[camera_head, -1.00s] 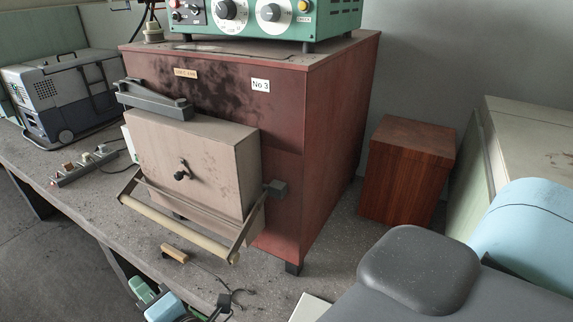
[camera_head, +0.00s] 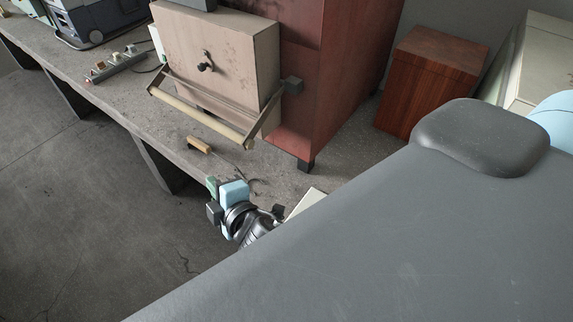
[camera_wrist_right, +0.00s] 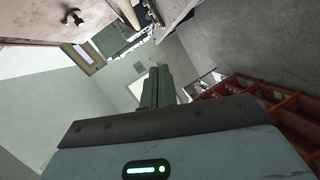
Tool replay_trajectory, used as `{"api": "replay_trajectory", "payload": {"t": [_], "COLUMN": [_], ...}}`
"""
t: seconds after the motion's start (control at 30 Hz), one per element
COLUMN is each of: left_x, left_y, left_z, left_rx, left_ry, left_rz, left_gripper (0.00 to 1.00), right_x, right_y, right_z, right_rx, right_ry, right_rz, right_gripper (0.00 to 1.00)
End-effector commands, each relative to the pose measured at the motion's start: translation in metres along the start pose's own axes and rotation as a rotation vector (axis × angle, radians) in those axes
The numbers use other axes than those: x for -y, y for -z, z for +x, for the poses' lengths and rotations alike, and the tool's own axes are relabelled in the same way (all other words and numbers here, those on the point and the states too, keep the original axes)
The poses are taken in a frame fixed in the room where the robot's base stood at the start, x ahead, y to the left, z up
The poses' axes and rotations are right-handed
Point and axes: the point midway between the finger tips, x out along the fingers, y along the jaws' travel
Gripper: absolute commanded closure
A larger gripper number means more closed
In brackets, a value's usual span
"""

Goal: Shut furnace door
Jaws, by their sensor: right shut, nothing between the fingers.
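The furnace is a dark red box (camera_head: 340,75) on the bench. Its door is a thick beige block (camera_head: 225,50) with a small black knob (camera_head: 205,62), standing out from the furnace front. A pale handle bar (camera_head: 200,118) on metal arms runs across below the door. Whether a gap lies behind the door is hidden from this angle. My right gripper (camera_head: 213,198) is below and apart from the bar, by the bench's front edge. In the right wrist view its green fingers (camera_wrist_right: 156,87) are together and empty, and the knob shows at upper left. My left gripper is not in view.
A wooden-handled tool (camera_head: 199,145) lies on the bench under the bar. A power strip (camera_head: 115,65) and a grey-blue case (camera_head: 95,22) are at left. A brown wooden box (camera_head: 430,80) stands right of the furnace. Open floor (camera_head: 90,210) lies before the bench.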

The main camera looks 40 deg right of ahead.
Motion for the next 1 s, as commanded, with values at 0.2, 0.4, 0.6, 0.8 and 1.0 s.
{"api": "replay_trajectory", "payload": {"t": [0.2,0.4,0.6,0.8,1.0], "left_x": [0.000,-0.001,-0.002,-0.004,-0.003], "left_y": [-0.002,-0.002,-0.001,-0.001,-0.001], "left_z": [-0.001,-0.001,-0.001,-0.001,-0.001], "left_rx": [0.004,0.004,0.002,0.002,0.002], "left_ry": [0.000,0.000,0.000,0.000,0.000], "left_rz": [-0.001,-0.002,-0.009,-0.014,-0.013], "left_gripper": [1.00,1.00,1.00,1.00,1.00], "right_x": [0.024,0.046,0.067,0.087,0.107], "right_y": [-0.027,-0.049,-0.069,-0.088,-0.104], "right_z": [-0.013,-0.028,-0.046,-0.066,-0.088], "right_rx": [0.079,0.152,0.229,0.309,0.392], "right_ry": [0.100,0.186,0.269,0.348,0.424], "right_rz": [0.130,0.243,0.350,0.453,0.553], "right_gripper": [1.00,1.00,1.00,1.00,1.00]}}
